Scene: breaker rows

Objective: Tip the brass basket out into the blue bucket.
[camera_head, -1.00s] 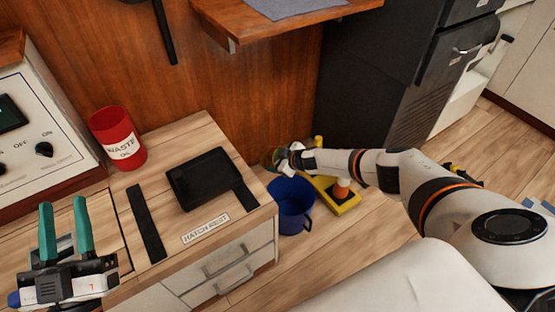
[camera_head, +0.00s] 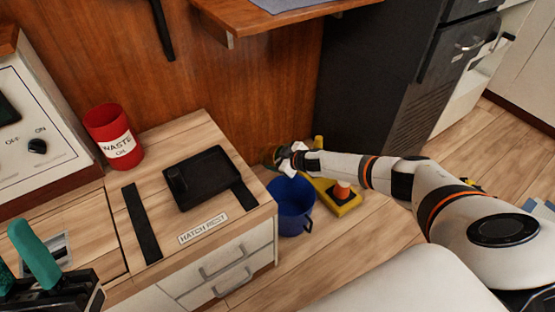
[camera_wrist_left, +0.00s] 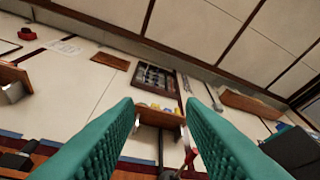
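The blue bucket (camera_head: 292,206) stands upright on the floor, right of the wooden cabinet. My right gripper (camera_head: 280,156) is just above and behind its rim, by the wall. A small brass-greenish patch (camera_head: 269,158) shows at the gripper's tip; it may be the brass basket, but it is mostly hidden and I cannot tell whether the fingers hold it. The bucket's inside is dark. My left gripper (camera_head: 20,265) is at the lower left over the counter, partly cut off. In the left wrist view its teal fingers (camera_wrist_left: 160,125) are wide apart with nothing between them.
A yellow base with an orange cone (camera_head: 341,190) stands right of the bucket. The cabinet carries a red waste can (camera_head: 114,136), a black tray-like panel (camera_head: 208,180) and a "HATCH REST" label (camera_head: 203,229). A dark tall cabinet (camera_head: 375,90) and a wall shelf (camera_head: 270,18) are behind.

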